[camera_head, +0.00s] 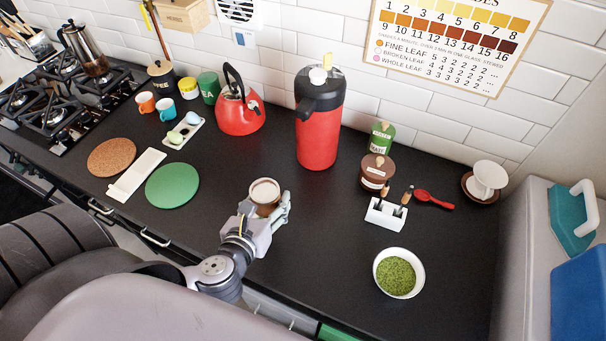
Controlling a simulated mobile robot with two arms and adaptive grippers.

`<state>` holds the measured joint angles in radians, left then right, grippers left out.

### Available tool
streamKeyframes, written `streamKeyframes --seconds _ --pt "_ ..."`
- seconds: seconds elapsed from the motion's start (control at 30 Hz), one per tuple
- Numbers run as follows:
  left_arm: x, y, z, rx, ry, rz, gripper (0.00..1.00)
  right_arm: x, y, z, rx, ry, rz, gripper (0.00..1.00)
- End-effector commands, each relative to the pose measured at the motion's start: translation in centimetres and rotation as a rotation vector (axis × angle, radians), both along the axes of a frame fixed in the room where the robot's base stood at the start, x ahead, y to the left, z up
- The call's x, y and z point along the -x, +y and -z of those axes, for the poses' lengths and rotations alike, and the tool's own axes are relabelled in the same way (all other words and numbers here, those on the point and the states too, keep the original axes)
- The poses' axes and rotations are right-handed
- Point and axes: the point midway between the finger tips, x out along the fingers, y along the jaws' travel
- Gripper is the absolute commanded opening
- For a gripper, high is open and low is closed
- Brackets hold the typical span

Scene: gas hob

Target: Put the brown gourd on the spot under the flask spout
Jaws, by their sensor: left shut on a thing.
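The brown gourd (265,197) has a pale rim and shows from above near the front of the dark worktop. My left gripper (270,211) is shut on it, with fingers at its sides. I cannot tell whether its base touches the worktop. The flask (318,138) is a tall red cylinder with a black top, standing near the back wall, up and right of the gourd. Its black spout (305,105) points toward the front left. The worktop below the spout is bare, and no marked spot shows there. My right gripper is out of view.
A red kettle (240,113) stands left of the flask. A green round mat (172,186) and a cork mat (112,157) lie to the left. A bowl of green leaves (398,272) and a white holder (386,215) are to the right. Worktop between gourd and flask is clear.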

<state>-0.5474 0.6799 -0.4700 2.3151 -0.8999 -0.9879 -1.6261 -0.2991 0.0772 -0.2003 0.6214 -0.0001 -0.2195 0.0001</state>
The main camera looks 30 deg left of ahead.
Motion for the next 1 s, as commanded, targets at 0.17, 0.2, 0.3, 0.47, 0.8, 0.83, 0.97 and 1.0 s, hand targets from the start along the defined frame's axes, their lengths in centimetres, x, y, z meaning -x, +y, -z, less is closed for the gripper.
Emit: streamKeyframes --seconds 0.17,0.2,0.3,0.47,0.8,0.83,0.97,1.0 --pt "-4.5 0.3 -0.7 -0.001 -0.008 -0.001 0.25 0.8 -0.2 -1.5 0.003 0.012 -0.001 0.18" --pt "-5.4 0.3 -0.6 -0.001 -0.007 -0.001 0.25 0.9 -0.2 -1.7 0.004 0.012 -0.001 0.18" --pt "-8.0 0.4 -0.6 -0.001 -0.006 -0.001 0.25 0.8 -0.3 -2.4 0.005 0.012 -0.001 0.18" --pt "-12.2 0.6 -0.6 0.001 -0.004 0.000 0.25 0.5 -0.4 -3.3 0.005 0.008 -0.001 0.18" --pt "-18.0 0.9 1.4 0.001 0.005 0.001 0.25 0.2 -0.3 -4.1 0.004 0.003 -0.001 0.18" --pt "-17.9 0.9 2.0 0.001 0.005 0.000 0.25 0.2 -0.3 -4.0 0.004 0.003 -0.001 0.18" --pt "-18.0 0.9 4.7 0.001 0.003 -0.001 0.25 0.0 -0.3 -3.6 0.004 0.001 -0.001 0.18" --pt "-17.9 0.9 5.4 0.002 0.003 0.000 0.25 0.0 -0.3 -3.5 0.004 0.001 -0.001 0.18"
